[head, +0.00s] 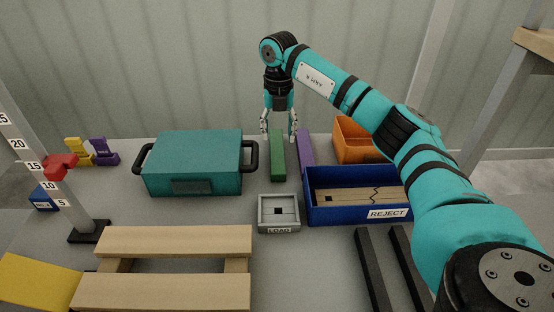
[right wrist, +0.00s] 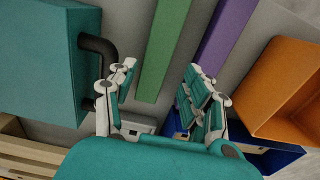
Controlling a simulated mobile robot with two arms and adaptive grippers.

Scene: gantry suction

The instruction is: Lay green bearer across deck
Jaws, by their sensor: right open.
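The green bearer (head: 277,158) is a long green bar lying on the grey table, between the teal case and the blue bin. My right gripper (head: 279,134) is open and empty above the bearer, pointing down. In the right wrist view the green bearer (right wrist: 164,50) runs up between the open fingers (right wrist: 158,90), and no contact shows. The wooden deck (head: 160,240) with pale slats and a gap between them is at the front left, bare on top. A purple bar (head: 306,148) lies just right of the green bearer. My left gripper is not in view.
A teal case (head: 195,165) with black handles stands left of the bearer. A grey LOAD tray (head: 278,198), a blue REJECT bin (head: 330,215) and an orange bin (head: 352,152) are nearby. A height gauge (head: 62,190) stands left. Black rails (head: 372,270) lie at front right.

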